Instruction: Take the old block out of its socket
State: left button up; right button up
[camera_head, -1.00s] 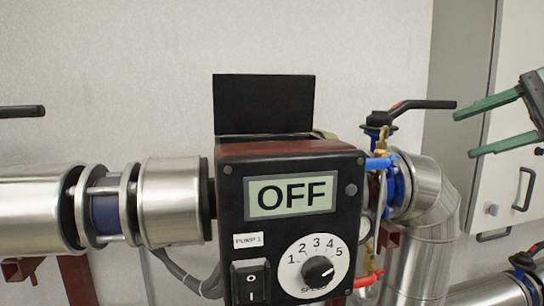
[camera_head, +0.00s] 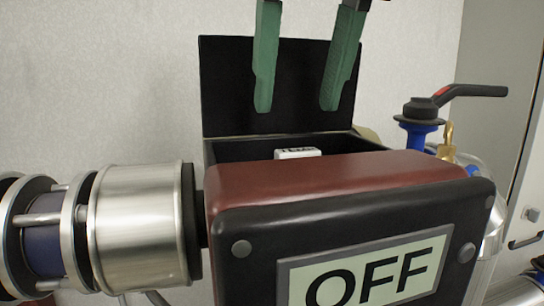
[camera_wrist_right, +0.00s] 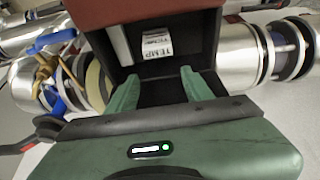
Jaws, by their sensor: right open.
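The old block (camera_head: 297,153) is white with dark lettering, and only its top shows inside the open control box (camera_head: 345,183) in the head view. In the right wrist view the block (camera_wrist_right: 154,42) reads "TEMP" and sits deep in the box's dark cavity; its socket is hidden. My right gripper (camera_head: 296,107) points down above the box opening, in front of the raised black lid. It is open and empty, with its green fingers apart. In the wrist view its fingertips (camera_wrist_right: 160,76) are short of the block. My left gripper is not in view.
The raised black lid (camera_head: 225,90) stands at the back of the box. A steel pipe (camera_head: 140,225) joins at the left. A blue valve with a black and red lever (camera_head: 470,90) stands close on the right. The display (camera_head: 370,280) reads OFF.

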aim_at(297, 150)
jog(key=shift+a+f, duration=0.15)
jog(key=shift+f, duration=0.15)
jog(key=shift+s+d+f+b, duration=0.2)
jog(key=shift+s+d+f, duration=0.15)
jog(key=shift+s, duration=0.15)
jog(key=shift+s+d+f+b, duration=0.15)
jog(key=shift+s+d+f, duration=0.15)
jog(key=shift+s, duration=0.2)
jog(key=shift+s+f, duration=0.35)
jog(key=shift+f, duration=0.2)
jog(key=w+f, duration=0.1)
jog(key=w+a+f+p, duration=0.1)
jog(key=shift+f, duration=0.3)
jog(key=shift+w+f, duration=0.5)
jog(key=shift+f, duration=0.1)
jog(key=shift+s, duration=0.2)
jog(key=shift+s+r, duration=0.1)
jog(key=shift+s, duration=0.05)
jog(key=c, duration=0.4)
grip_shut()
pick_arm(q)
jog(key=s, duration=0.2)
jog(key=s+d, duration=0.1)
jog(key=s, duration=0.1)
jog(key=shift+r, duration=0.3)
